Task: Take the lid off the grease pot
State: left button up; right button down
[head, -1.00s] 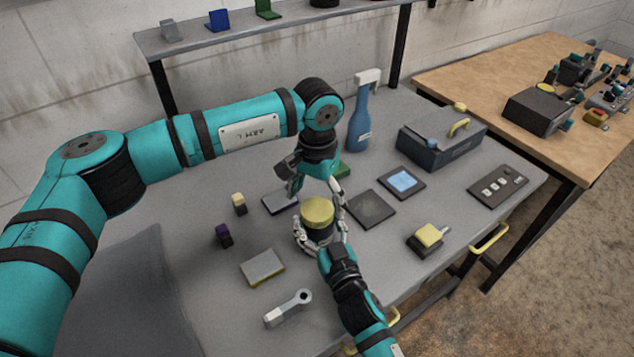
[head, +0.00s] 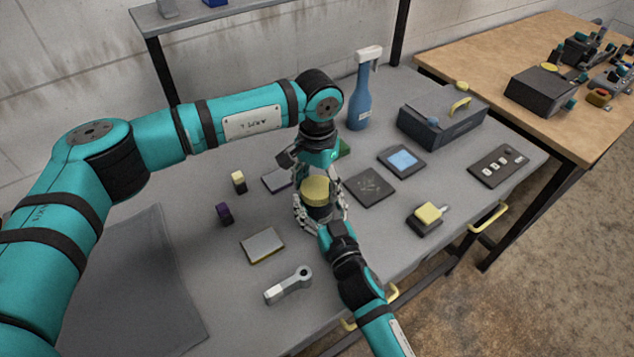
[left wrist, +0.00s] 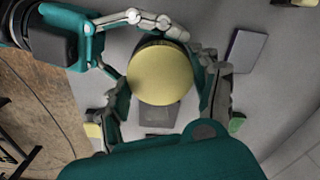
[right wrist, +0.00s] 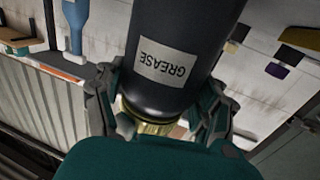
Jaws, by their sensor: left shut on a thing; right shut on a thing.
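The dark grease pot (head: 318,212) stands upright on the grey bench with its round yellow lid (head: 316,190) on top. My left gripper (head: 317,180) comes from behind and is shut on the lid; in the left wrist view the lid (left wrist: 160,73) sits between its fingers. My right gripper (head: 320,215) comes from the front and is shut on the pot body. In the right wrist view the pot (right wrist: 175,50) with its GREASE label appears upside down, and a gold ribbed band (right wrist: 150,122) shows at its top end. I cannot tell whether the lid is loose.
A blue spray bottle (head: 360,95), a dark toolbox (head: 440,120), a blue-topped pad (head: 403,160) and a yellow-topped block (head: 428,214) stand around. A grey wrench-like tool (head: 289,286) and a sponge-like block (head: 262,246) lie in front.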

pick_arm(q)
jog(key=n, duration=0.3)
jog(key=shift+a+n, duration=0.1)
jog(key=shift+n, duration=0.3)
jog(key=shift+c, duration=0.3)
jog(key=n, duration=0.4)
jog(key=shift+n, duration=0.3)
jog(key=n, duration=0.6)
jog(key=shift+n, duration=0.4)
pick_arm(e)
jog(key=shift+d, duration=0.1)
pick_arm(q)
jog(key=n, duration=0.6)
jog(key=shift+n, duration=0.4)
jog(key=n, duration=0.6)
jog(key=shift+r+n, duration=0.1)
jog(key=shift+n, duration=0.3)
jog(key=n, duration=0.6)
jog(key=shift+s+n, duration=0.1)
jog(key=shift+n, duration=0.3)
jog(key=n, duration=1.3)
jog(key=shift+n, duration=0.4)
jog(key=n, duration=0.4)
jog(key=shift+n, duration=0.4)
